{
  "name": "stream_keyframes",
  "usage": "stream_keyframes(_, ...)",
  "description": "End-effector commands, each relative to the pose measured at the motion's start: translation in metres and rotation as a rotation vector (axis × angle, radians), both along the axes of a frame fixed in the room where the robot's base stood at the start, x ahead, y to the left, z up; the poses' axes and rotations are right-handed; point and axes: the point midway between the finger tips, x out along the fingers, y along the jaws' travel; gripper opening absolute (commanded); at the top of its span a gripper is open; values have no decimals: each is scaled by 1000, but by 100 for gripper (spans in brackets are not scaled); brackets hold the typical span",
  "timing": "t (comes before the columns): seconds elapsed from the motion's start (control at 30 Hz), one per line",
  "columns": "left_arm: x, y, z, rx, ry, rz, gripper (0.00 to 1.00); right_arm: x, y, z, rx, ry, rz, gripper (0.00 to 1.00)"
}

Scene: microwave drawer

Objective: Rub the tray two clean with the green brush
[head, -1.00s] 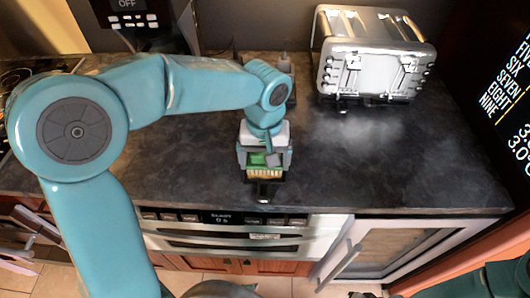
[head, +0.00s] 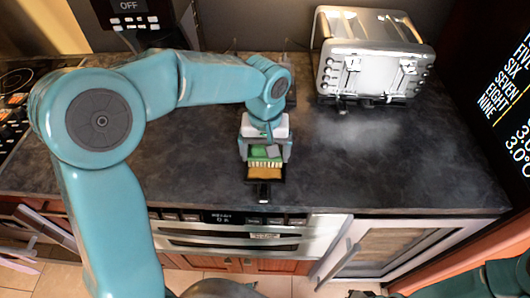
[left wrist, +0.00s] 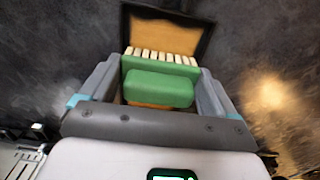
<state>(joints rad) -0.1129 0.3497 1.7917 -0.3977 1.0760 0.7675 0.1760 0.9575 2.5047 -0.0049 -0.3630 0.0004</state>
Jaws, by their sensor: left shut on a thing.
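The green brush (head: 262,153) has pale bristles and is gripped by my left gripper (head: 266,150), over the counter's front part. The left wrist view shows its green back (left wrist: 158,88) between the two grey fingers, with the bristles pointing away. Tray two (head: 264,173), a small dark-rimmed tray with a brown inside, lies under and in front of the brush. Its far part (left wrist: 165,37) shows beyond the bristles in the left wrist view; the rest is hidden by brush and gripper. Whether the bristles touch it, I cannot tell. My right gripper is out of view.
A silver toaster (head: 372,60) stands at the back right of the dark counter (head: 420,165). A coffee machine (head: 135,20) is at the back left, a stove (head: 12,110) at the far left. The counter right of the tray is clear.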

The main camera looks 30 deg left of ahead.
Motion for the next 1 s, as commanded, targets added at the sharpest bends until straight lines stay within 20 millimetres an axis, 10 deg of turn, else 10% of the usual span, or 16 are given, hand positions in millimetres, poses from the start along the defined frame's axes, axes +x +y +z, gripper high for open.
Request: stream_keyframes(1.0, 28, 14, 2, 0, 1, -1, 51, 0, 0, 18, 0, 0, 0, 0)
